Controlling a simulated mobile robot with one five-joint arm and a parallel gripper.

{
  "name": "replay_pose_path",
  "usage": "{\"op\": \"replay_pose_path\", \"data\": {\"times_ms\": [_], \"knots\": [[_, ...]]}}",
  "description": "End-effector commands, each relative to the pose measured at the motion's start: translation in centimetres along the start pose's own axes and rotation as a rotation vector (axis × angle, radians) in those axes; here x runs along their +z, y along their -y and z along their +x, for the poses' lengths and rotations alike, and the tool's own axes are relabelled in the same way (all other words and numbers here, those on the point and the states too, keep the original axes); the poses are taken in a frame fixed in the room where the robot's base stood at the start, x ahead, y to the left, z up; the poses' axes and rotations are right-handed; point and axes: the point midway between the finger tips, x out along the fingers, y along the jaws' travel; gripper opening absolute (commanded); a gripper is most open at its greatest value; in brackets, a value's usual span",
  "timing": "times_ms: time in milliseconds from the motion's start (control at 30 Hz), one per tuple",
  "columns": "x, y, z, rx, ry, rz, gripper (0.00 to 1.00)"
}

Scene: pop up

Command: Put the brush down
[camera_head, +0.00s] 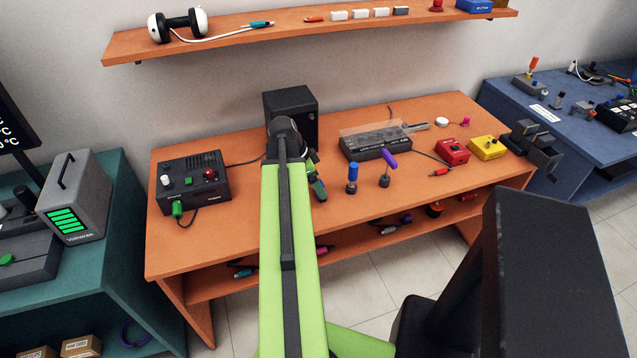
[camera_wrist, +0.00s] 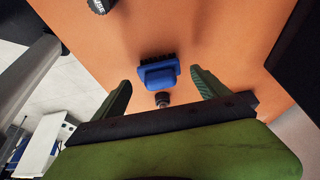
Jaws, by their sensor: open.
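The brush (camera_wrist: 158,73), a blue block with black bristles along one edge, shows in the wrist view against the orange tabletop. It lies between and just beyond my gripper's fingertips (camera_wrist: 160,78), with a gap on both sides. My gripper is open, its two green fingers apart and not touching the brush. In the head view my arm reaches over the orange workbench (camera_head: 240,240), and part of my gripper (camera_head: 317,187) shows beside the arm's end.
A black box with a green plug (camera_head: 192,184) stands left of my arm, and a dark box (camera_head: 292,113) stands behind it. A blue-handled tool (camera_head: 353,173) and a purple-handled tool (camera_head: 388,166) stand close to the right. The bench's front edge is clear.

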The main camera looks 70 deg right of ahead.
Motion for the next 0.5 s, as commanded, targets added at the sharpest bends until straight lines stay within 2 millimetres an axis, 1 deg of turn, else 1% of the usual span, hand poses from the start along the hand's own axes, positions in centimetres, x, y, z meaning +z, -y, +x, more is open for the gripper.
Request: {"op": "replay_pose_path", "data": {"times_ms": [33,200,300,400,500], "knots": [[-0.4,0.0,-2.1,0.0,0.0,-0.001,0.85],[-0.5,0.0,-6.2,-0.001,0.0,-0.001,0.85],[-0.5,0.0,-8.3,0.0,0.0,-0.002,0.85],[-0.3,0.0,-9.4,0.0,0.0,-0.001,0.85],[-0.2,0.0,-9.7,0.001,0.0,0.001,0.85]]}}
